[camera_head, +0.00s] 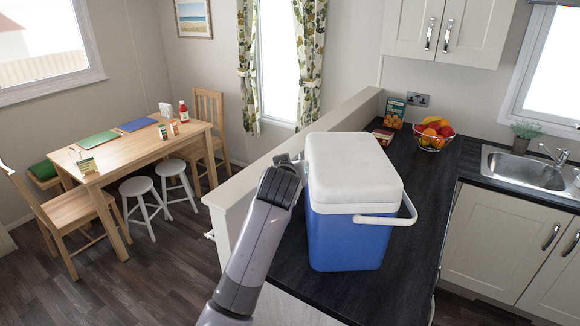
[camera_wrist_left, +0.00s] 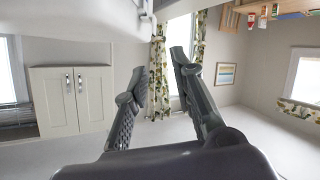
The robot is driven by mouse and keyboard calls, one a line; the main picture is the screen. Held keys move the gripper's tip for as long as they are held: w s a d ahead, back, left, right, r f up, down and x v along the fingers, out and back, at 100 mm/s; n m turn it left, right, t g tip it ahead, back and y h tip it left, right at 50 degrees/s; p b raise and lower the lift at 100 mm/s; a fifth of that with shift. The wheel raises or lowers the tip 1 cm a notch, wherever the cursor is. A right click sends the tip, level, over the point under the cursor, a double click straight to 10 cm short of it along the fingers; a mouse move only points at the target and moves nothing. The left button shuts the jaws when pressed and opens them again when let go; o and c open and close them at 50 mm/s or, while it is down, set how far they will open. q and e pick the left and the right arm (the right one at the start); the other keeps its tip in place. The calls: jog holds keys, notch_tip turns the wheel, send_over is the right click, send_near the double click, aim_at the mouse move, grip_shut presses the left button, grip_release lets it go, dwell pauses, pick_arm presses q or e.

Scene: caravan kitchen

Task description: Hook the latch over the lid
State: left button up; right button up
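A blue cool box (camera_head: 345,240) with a white lid (camera_head: 352,165) stands upright on the dark worktop. The lid sits down on the box. A white handle (camera_head: 392,220) runs around its front right side. My left gripper (camera_head: 292,162) is at the left side of the box, by the lid's edge. In the left wrist view, which is upside down, its two fingers (camera_wrist_left: 158,64) are apart with nothing held between them. A white part (camera_wrist_left: 148,22) sticks out beside the pale lid there; I cannot tell whether it is the latch. My right gripper is out of view.
A low partition (camera_head: 235,205) runs along the worktop's left side. A fruit bowl (camera_head: 433,135) and small packets (camera_head: 394,113) stand behind the box. A sink (camera_head: 525,170) is at the right. The worktop right of the box is clear.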

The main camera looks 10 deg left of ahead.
pick_arm(q)
jog(key=shift+v, duration=0.8)
jog(key=v, duration=1.2)
jog(key=shift+d+f, duration=0.1)
jog(key=shift+f, duration=0.05)
